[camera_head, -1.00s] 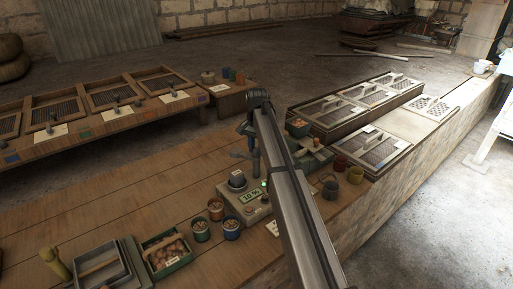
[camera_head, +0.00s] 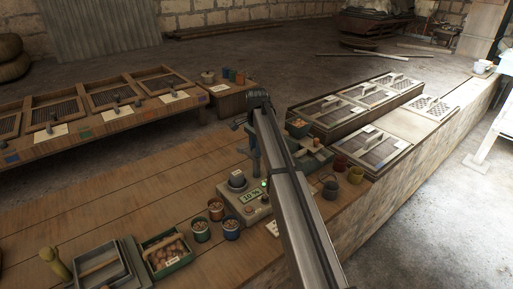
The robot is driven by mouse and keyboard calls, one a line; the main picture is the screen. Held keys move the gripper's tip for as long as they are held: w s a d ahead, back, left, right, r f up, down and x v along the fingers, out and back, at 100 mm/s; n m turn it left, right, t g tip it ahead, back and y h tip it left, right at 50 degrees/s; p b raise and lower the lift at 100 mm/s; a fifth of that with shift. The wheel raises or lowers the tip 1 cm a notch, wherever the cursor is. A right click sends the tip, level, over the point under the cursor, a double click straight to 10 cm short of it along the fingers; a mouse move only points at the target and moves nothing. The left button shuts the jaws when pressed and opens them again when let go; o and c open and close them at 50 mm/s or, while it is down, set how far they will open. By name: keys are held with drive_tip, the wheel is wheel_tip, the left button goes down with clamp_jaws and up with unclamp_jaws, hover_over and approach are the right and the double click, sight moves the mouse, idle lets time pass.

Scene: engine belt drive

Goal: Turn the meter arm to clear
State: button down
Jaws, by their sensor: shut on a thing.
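The meter (camera_head: 252,203) is a pale box on the wooden bench, with a lit display reading about 10 %, a round dark cup or knob (camera_head: 237,180) on top and a small green light. My gripper (camera_head: 253,160) points down just behind the meter, partly hidden by my own arm link. Its jaws are shut on what seems to be the meter arm (camera_head: 243,151), of which only a small dark piece shows left of the gripper. The rest of the meter arm is hidden.
A green tray (camera_head: 167,252) lies at front left. Dark mugs (camera_head: 330,188) and lidded trays (camera_head: 372,150) are to the right.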

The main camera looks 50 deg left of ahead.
drive_tip(key=c, duration=0.8)
unclamp_jaws()
drive_tip(key=shift+r, duration=0.1)
wheel_tip(320, 180, up, 14)
drive_tip(key=shift+f, duration=0.2)
idle(0.3)
